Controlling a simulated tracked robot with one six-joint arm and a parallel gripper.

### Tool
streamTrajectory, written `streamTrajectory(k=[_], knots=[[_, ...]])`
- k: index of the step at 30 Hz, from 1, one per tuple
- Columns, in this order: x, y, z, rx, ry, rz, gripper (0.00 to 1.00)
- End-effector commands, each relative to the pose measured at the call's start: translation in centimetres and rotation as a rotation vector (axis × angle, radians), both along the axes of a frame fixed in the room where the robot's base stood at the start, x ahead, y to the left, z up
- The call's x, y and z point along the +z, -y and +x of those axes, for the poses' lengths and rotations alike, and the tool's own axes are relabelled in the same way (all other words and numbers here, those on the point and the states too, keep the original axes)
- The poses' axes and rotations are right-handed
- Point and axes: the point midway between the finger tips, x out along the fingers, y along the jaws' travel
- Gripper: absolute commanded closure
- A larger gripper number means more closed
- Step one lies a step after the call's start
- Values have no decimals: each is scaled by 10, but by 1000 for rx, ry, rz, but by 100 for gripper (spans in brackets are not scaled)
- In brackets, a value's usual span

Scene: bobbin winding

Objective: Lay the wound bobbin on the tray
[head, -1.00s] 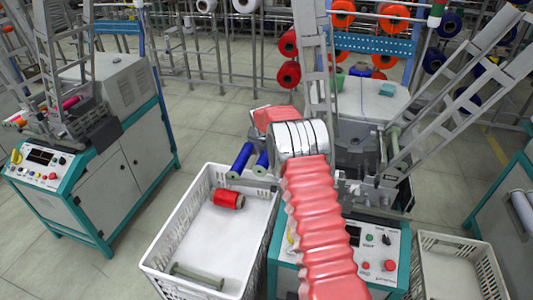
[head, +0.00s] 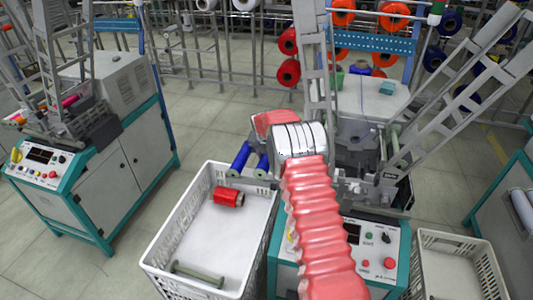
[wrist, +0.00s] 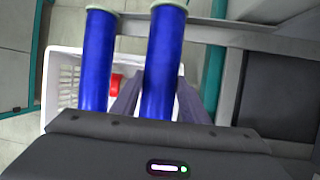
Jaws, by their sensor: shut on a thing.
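Two long blue wound bobbins lie side by side in the wrist view. The left one (wrist: 98,60) stands free of the fingers. My gripper (wrist: 158,95) has its grey fingers on both sides of the right one (wrist: 164,50), shut on it. In the head view the left blue bobbin (head: 240,158) shows clearly, and the held one (head: 262,164) is partly hidden by my red-sleeved arm. A grey ledge (head: 250,181), possibly the tray, is at their near ends; I cannot tell whether the held bobbin touches it.
A white crate (head: 163,232) below holds a red bobbin (head: 228,198) and a bare grey-green bobbin (head: 197,277). The machine's control panel (head: 378,247) is to the right, with another white crate (head: 455,244) beyond. Open floor lies left of the first crate.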

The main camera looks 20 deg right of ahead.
Motion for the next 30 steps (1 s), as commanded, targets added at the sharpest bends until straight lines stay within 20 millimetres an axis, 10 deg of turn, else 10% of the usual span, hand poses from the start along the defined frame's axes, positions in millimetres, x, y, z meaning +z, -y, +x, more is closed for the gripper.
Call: streamTrajectory(k=[16,17,30], knots=[[-14,0,0,0,0,0,93],[-14,0,0,0,0,0,59],[-15,0,0,0,-1,1,37]])
